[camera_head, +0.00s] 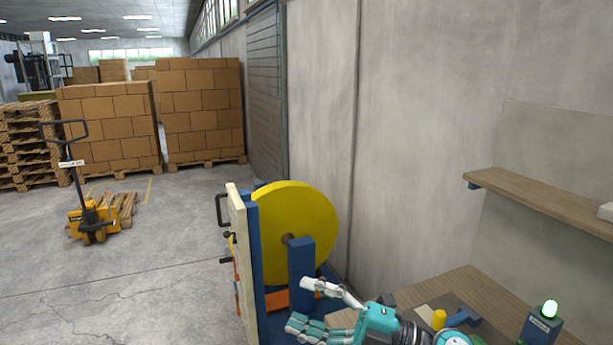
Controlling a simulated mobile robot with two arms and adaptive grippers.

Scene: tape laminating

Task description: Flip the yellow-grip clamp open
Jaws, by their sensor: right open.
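My right gripper (303,305) reaches in from the bottom right, in front of the blue stand of the machine. Its teal and grey fingers are apart and nothing shows between them. A short yellow piece (439,319) with a blue bar (462,315) beside it shows on the bench, just behind my right wrist. It may be the clamp's yellow grip, but its lower part is hidden and I cannot tell whether the clamp is open. A large yellow roll (293,225) stands upright on the machine's blue post (301,272). My left gripper is not in view.
A pale panel (238,240) with black handles stands left of the roll. A wooden bench (475,290) and a shelf (535,197) are at the right. A blue box (541,328) carries a lit green lamp. A yellow pallet jack (92,220) and stacked cartons (110,125) stand far left.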

